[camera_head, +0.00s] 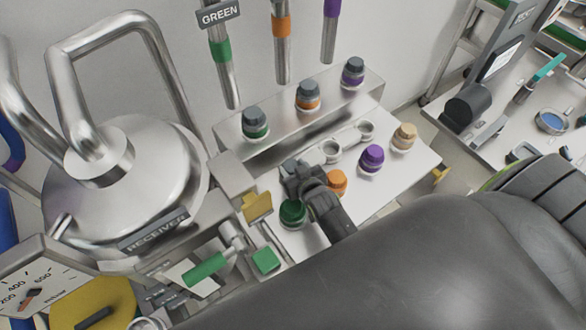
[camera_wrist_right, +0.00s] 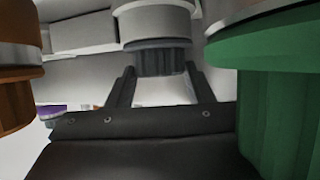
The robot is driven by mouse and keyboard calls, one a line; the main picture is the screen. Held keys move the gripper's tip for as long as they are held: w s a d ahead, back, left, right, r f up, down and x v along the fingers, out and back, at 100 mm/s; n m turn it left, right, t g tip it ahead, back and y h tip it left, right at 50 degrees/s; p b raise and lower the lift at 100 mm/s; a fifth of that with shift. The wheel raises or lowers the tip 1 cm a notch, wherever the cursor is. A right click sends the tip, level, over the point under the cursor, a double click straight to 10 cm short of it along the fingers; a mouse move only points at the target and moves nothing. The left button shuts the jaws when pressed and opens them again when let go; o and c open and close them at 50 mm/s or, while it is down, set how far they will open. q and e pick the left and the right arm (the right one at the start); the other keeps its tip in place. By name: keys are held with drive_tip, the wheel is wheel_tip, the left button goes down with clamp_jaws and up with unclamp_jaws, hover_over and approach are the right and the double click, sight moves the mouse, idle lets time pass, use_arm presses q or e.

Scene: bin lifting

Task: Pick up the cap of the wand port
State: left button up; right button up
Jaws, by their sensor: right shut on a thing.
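My right gripper (camera_head: 296,172) reaches over the white table between the grey block and the front row of coloured caps. In the right wrist view its two fingers (camera_wrist_right: 160,71) are shut on a dark grey ribbed cap (camera_wrist_right: 157,61). A pale grey collar (camera_wrist_right: 156,22) adjoins this cap; whether it is still seated there I cannot tell. In the head view the gripper mostly hides the held cap. A green cap (camera_head: 293,214) stands close beside the gripper, with an orange cap (camera_head: 337,182) on its other side. My left gripper is not in view.
Purple (camera_head: 372,157) and beige (camera_head: 404,136) caps stand further right. Behind is a metal block (camera_head: 285,135) with three grey-capped ports, below hanging wands. A steel receiver (camera_head: 120,190) stands left. The table (camera_head: 395,172) is clear at its right edge.

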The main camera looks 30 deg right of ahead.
drive_tip(key=shift+w+d+r, duration=0.1)
drive_tip(key=shift+w+r, duration=0.1)
drive_tip(key=shift+r, duration=0.5)
wheel_tip(320, 180, up, 7)
drive_tip(key=shift+r+b, duration=0.15)
drive_tip(key=shift+b, duration=0.45)
use_arm(q)
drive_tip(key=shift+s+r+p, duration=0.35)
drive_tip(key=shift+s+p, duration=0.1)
drive_tip(key=shift+p, duration=0.55)
use_arm(e)
wheel_tip(320, 180, up, 8)
drive_tip(key=shift+f, duration=0.2)
drive_tip(key=shift+s, duration=0.1)
